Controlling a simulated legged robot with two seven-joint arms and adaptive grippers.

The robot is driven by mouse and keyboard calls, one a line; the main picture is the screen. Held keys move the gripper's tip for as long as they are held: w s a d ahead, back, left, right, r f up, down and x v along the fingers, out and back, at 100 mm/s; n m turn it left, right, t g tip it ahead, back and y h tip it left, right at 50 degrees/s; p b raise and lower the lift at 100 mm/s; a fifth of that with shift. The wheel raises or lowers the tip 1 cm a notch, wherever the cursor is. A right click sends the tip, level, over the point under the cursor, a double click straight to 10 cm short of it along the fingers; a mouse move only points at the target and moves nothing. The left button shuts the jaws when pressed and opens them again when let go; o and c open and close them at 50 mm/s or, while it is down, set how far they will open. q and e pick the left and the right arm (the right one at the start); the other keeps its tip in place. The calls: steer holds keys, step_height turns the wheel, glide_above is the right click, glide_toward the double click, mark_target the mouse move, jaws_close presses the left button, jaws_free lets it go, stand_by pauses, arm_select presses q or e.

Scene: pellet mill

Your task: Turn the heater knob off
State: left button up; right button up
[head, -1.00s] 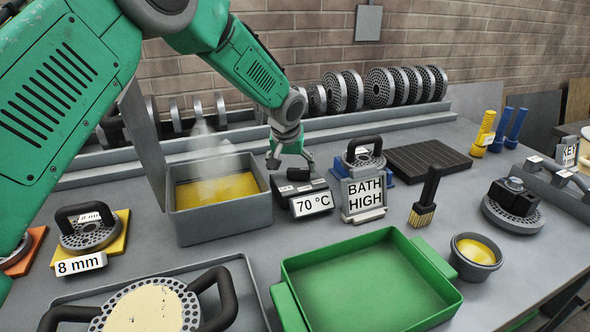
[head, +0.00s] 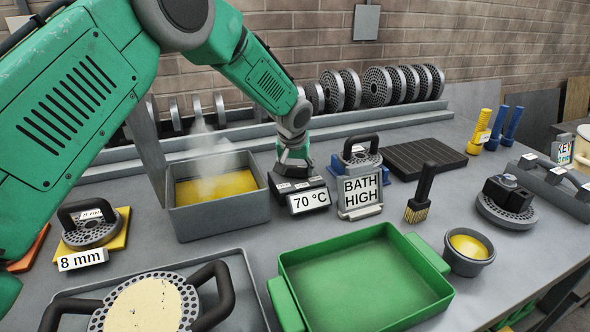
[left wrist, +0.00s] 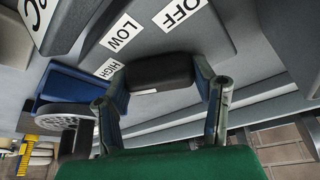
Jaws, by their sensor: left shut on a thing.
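The heater control box (head: 285,193) stands on the bench to the right of the steaming bath, with a 70 °C label (head: 310,200) on its front. My left gripper (head: 293,172) points down onto the top of the box. In the left wrist view, the black heater knob (left wrist: 162,71) sits between both fingers, and the gripper is shut on it. OFF (left wrist: 180,12), LOW (left wrist: 121,32) and HIGH (left wrist: 109,69) labels show around the knob. I cannot tell surely which label the knob points at. My right gripper is not in view.
The grey bath (head: 220,224) holds yellow liquid and steams, close to the left. A BATH HIGH sign (head: 360,192) and a handled die on a blue stand (head: 358,157) are close to the right. A green tray (head: 365,280) lies in front. Perforated discs (head: 378,87) line the back.

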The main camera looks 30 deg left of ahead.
arm_select(q)
steer(key=shift+d+f, duration=0.1)
steer(key=shift+d, duration=0.15)
steer(key=shift+a, duration=0.45)
steer(key=shift+f, duration=0.1)
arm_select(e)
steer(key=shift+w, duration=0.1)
arm_select(q)
steer(key=shift+d, duration=0.1)
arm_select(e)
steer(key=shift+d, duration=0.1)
